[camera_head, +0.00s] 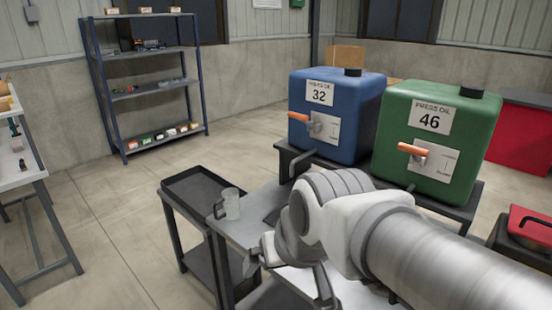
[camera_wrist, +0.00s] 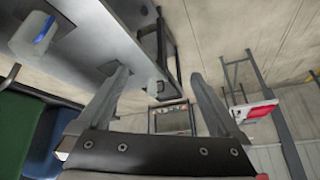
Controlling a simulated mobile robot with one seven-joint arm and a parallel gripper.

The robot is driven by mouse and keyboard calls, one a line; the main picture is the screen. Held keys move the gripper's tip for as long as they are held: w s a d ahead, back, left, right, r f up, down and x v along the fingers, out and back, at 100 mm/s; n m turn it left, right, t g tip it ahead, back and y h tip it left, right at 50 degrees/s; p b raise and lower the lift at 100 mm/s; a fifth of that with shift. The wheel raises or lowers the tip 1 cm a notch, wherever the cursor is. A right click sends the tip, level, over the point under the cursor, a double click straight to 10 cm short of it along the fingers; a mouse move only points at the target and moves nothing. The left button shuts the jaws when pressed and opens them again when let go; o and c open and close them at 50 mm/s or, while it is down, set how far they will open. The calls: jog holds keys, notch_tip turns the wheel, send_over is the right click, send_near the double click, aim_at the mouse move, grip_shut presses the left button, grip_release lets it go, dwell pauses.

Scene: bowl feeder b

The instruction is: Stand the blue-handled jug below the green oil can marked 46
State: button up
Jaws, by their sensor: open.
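The green oil can marked 46 (camera_head: 445,150) stands on a dark raised stand at the right, its orange tap lever facing front. A pale jug with a blue handle (camera_wrist: 30,38) is on the grey tabletop at the upper left of the wrist view; my arm seems to hide it in the head view. Another translucent jug (camera_head: 232,205) with a dark grey handle stands near the table's left end. My gripper (camera_head: 288,284) is open and empty above the table; its spread fingers show in the wrist view (camera_wrist: 158,80), apart from the blue-handled jug.
The blue oil can marked 32 (camera_head: 340,115) stands left of the green one. A dark cart (camera_head: 190,190) adjoins the table's left end. A shelf rack (camera_head: 150,90) stands by the wall. Floor is clear behind the cart.

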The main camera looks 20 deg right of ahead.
jog(key=shift+s+d+r+n+g+h, duration=0.1)
jog(key=shift+s+r+n, duration=0.1)
jog(key=shift+s, duration=0.4)
jog(key=shift+s+d+r+n+g+h, duration=0.1)
jog(key=shift+s+r, duration=0.05)
jog(key=shift+s, duration=0.5)
jog(key=shift+s+d+r+n+g+h, duration=0.1)
jog(key=shift+s+r, duration=0.1)
jog(key=shift+s, duration=0.4)
